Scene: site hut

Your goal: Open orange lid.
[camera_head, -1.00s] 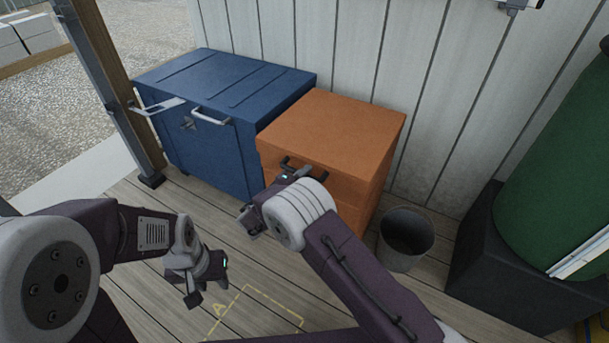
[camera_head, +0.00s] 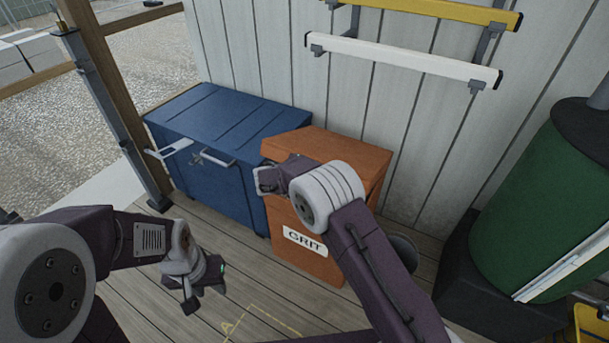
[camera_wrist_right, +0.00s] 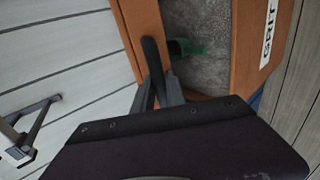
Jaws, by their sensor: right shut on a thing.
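The orange grit box (camera_head: 296,262) has a white GRIT label on its front. Its orange lid (camera_head: 340,151) is raised partway, tilted up at the front. In the right wrist view the lid (camera_wrist_right: 147,22) shows as an orange strip, with a gap to the box (camera_wrist_right: 245,50). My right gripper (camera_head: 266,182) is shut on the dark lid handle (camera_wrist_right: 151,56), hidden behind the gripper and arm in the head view. My left gripper (camera_head: 203,288) hangs low over the floor, apart from the box; its finger opening is unclear.
Grey grit (camera_wrist_right: 208,75) and a green scoop (camera_wrist_right: 187,47) show inside the box. A blue chest (camera_head: 215,165) stands close on the left. A bin (camera_head: 403,250) is half hidden by my arm; a green barrel (camera_head: 545,200) stands right. Wall rails (camera_head: 400,60) hang above.

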